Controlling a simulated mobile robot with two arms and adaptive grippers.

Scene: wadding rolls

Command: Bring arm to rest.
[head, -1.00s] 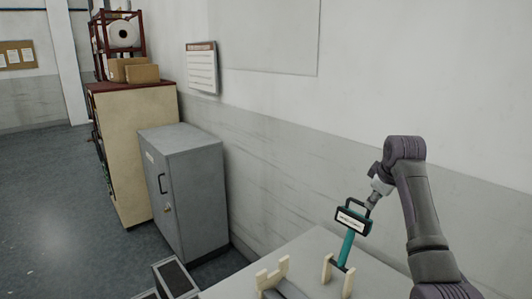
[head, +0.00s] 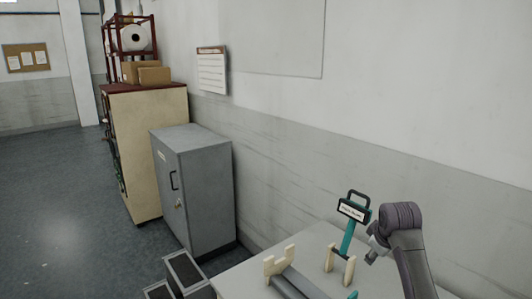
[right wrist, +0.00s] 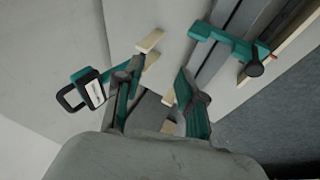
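My right arm comes in from the lower right in the head view, with its gripper (head: 373,248) small and partly hidden beside the labelled stand. In the right wrist view the right gripper's two fingers (right wrist: 158,80) are apart, with bare tabletop and cream pieces showing between them. I see nothing held between them. My left arm and gripper are not in view.
A teal post with a white label and dark handle (head: 354,211) rises from the grey table (head: 315,246). Cream notched supports (head: 281,262) stand nearby. A grey cabinet (head: 205,190) and a tan cupboard (head: 150,150) line the wall; open floor lies left.

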